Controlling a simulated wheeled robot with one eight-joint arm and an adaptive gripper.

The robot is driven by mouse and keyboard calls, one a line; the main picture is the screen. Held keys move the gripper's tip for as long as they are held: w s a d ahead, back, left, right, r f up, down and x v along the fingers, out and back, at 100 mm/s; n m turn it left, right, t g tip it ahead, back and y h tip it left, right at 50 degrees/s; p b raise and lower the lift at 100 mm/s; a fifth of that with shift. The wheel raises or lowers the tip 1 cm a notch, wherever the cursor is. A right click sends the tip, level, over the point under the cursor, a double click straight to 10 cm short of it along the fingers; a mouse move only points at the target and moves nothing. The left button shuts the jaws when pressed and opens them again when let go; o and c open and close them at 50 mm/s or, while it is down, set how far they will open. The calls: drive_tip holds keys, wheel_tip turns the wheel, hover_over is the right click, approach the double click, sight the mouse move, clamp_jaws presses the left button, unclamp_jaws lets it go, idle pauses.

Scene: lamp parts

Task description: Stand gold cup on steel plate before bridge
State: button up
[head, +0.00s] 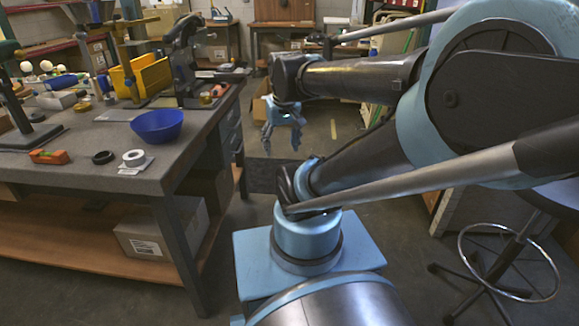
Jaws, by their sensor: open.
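My gripper (281,145) hangs in the air to the right of the workbench, over the floor, with its fingers apart and nothing between them. A small gold-coloured round piece (82,106) lies among other parts on the left of the bench (75,177); it may be the gold cup, but it is too small to tell. A flat light-grey sheet (117,115) lies left of the blue bowl; I cannot tell whether it is the steel plate. I cannot make out a bridge for certain.
A blue bowl (158,126), a white ring (134,157), a black ring (103,157) and an orange tool (49,157) sit near the bench's front. Yellow bins (152,75) and a dark upright machine (184,60) stand behind. A stool (508,258) is at right.

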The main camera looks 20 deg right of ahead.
drive_tip(key=s+d+f, duration=0.1)
drive_tip(key=s+f, duration=0.4)
drive_tip(key=shift+s+d+f+m, duration=0.15)
drive_tip(key=shift+d+f+m, duration=0.15)
drive_tip(key=shift+m, duration=0.1)
drive_tip(key=shift+w+f+g, duration=0.15)
drive_tip(key=shift+w+g, duration=0.15)
drive_tip(key=shift+w, duration=0.2)
